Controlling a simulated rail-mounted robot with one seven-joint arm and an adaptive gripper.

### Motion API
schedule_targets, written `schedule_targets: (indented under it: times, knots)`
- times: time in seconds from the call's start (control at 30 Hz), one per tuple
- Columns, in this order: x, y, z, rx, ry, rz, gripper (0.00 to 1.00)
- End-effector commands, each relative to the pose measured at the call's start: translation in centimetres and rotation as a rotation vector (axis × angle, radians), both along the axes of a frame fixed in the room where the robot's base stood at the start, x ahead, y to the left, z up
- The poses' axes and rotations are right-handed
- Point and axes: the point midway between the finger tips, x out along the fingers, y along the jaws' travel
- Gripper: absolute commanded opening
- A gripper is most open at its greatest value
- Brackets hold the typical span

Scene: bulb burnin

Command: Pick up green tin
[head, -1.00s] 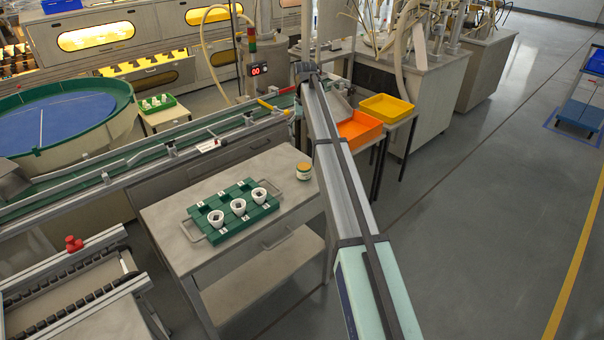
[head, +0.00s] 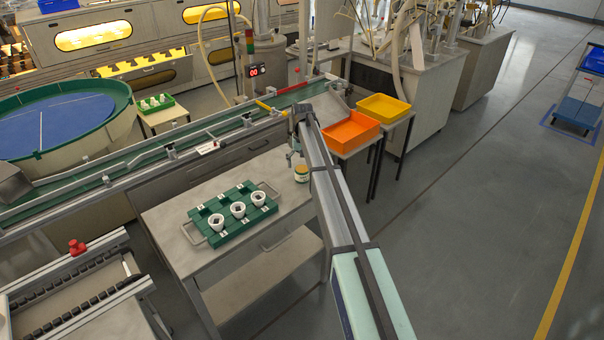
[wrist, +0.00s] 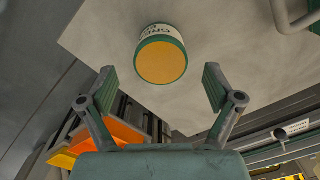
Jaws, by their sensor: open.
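The green tin (head: 301,173) is a small round tin with a yellow-orange lid, a green rim and a pale label. It stands upright near the right corner of the grey bench top (head: 180,218). In the wrist view the tin (wrist: 162,60) is seen lid-on, beyond the fingertips and roughly midway between them. My gripper (wrist: 160,88) is open and empty, with its two green-padded fingers apart. In the head view my gripper (head: 294,157) is just behind and above the tin, partly hidden by my arm.
A green tray (head: 215,229) with white cups and metal handles sits on the bench, left of the tin. A conveyor (head: 165,150) runs behind the bench. An orange bin (head: 350,132) and a yellow bin (head: 384,107) stand to the right behind. Bare bench surrounds the tin.

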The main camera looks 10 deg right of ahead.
Motion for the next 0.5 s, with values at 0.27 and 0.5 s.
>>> schedule_targets:
  times: [0.27, 0.5]
  knots:
    - [-0.1, 0.1, -3.0, 0.0, 0.001, 0.0, 0.9]
    - [-0.1, 0.1, -3.2, 0.0, 0.0, 0.0, 0.83]
